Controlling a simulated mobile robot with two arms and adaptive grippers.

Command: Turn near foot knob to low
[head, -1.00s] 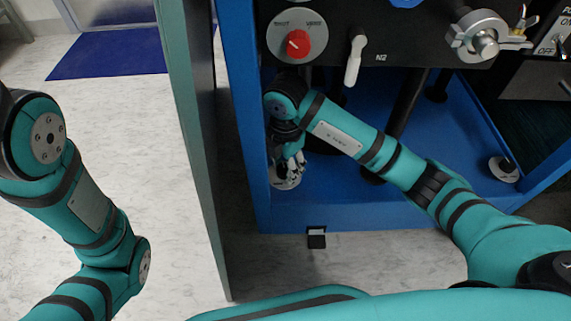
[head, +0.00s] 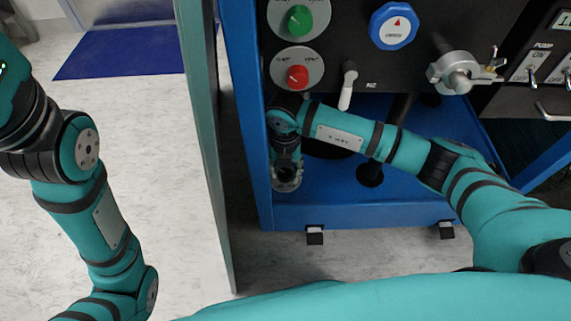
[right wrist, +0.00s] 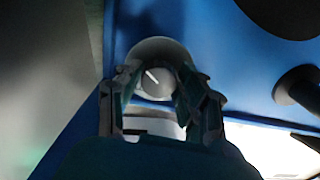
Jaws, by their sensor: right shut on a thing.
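The near foot knob (right wrist: 155,84) is a small round grey knob with a white pointer line, on a grey round plate at the blue frame's corner. The line slants from upper left to lower right in the right wrist view. My right gripper (right wrist: 157,78) has one finger on each side of the knob and is shut on it. In the head view my right gripper (head: 286,172) points down at the grey foot plate (head: 288,186), and hides the knob. My left arm shows at the left, but its gripper is out of the picture.
The blue frame (head: 350,212) surrounds the low space where my right arm reaches in. Above are a red knob (head: 297,76), a green knob (head: 299,19) and a white-handled N2 valve (head: 346,92). A grey-green panel edge (head: 205,150) stands close on the left.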

